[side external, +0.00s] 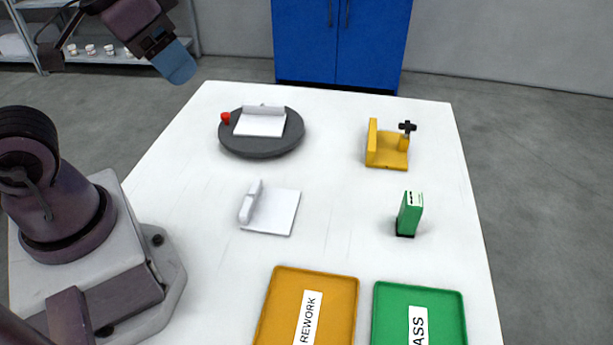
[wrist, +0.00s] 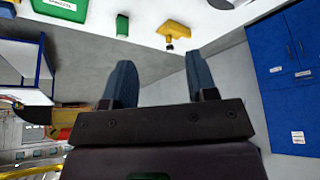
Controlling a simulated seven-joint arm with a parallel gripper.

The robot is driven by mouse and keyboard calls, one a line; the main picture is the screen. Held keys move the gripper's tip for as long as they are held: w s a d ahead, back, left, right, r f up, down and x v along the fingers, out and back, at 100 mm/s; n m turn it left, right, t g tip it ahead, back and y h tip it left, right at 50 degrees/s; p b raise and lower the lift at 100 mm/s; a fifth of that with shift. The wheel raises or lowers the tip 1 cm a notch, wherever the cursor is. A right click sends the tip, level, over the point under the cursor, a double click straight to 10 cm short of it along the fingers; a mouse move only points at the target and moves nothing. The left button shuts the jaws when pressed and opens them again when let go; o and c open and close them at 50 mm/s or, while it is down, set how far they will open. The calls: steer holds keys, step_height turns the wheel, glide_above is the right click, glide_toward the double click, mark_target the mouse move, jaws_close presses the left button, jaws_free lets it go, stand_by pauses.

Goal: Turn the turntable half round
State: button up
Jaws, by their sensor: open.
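The turntable (side external: 262,147) is a dark grey round disc at the back left of the white table in the side view. A white plate-like part (side external: 260,125) with a raised ridge along its back edge lies on it. A small red knob (side external: 225,118) stands at its left rim. My gripper (side external: 180,68) is high at the upper left, above and left of the turntable and apart from it. In the wrist view my gripper (wrist: 165,85) shows two blue fingers spread wide with nothing between them.
A white part with a ridge (side external: 272,210) lies mid-table. A yellow fixture (side external: 386,155) with a black-handled clamp and a green block (side external: 410,214) stand right. An orange REWORK tray (side external: 284,310) and green tray (side external: 390,310) are in front. A blue cabinet (side external: 343,40) stands behind.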

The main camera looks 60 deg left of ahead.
steer(key=n+g, duration=0.5)
steer(key=n, duration=1.4)
glide_toward(225, 114)
step_height(225, 114, down, 9)
steer(key=shift+w+f, duration=0.1)
jaws_close()
